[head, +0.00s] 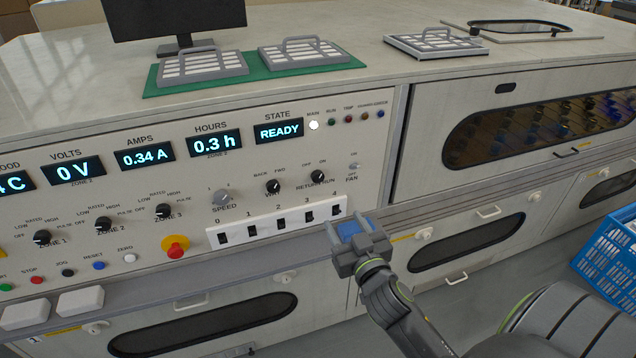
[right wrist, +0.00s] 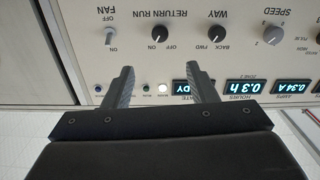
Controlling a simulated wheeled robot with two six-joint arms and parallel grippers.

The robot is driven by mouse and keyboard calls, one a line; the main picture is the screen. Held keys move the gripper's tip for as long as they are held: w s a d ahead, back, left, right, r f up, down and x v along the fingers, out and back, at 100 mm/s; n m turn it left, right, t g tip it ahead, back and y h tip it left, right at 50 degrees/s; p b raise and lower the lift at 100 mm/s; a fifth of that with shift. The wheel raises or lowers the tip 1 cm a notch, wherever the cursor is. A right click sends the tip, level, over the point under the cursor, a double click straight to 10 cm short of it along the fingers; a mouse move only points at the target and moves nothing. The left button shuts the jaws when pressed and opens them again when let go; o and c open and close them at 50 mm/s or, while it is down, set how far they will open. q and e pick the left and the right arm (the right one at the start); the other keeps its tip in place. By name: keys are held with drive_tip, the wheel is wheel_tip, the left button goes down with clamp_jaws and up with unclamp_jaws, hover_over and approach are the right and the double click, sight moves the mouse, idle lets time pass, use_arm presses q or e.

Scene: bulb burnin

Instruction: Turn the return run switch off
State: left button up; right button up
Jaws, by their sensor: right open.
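The return run switch (head: 317,176) is a small black rotary knob on the pale control panel, with OFF at its upper left and ON at its upper right. Its pointer appears to lean toward ON. In the right wrist view the knob (right wrist: 159,34) shows upside down, beyond the gap between the fingertips. My right gripper (head: 352,225) is open and empty, in front of the panel, below and right of the knob and not touching it. Its two fingers (right wrist: 160,75) stand apart in the wrist view. My left gripper is not in view.
The WAY knob (head: 273,187) is left of the switch, and the FAN toggle (head: 354,167) is right. A white strip of numbered black switches (head: 280,224) lies below. A red emergency button (head: 175,247) is at left. A blue crate (head: 606,250) stands at far right.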

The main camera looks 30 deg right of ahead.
sight(319, 179)
drive_tip(key=p+x, duration=0.1)
drive_tip(key=x, duration=1.4)
drive_tip(key=shift+w+p, duration=0.25)
drive_tip(key=shift+p, duration=0.1)
drive_tip(key=c, duration=1)
drive_tip(key=n, duration=0.5)
drive_tip(key=shift+n, duration=0.3)
drive_tip(key=n+p, duration=0.1)
drive_tip(key=n, duration=0.5)
drive_tip(key=shift+p, duration=0.3)
drive_tip(key=shift+n, duration=0.3)
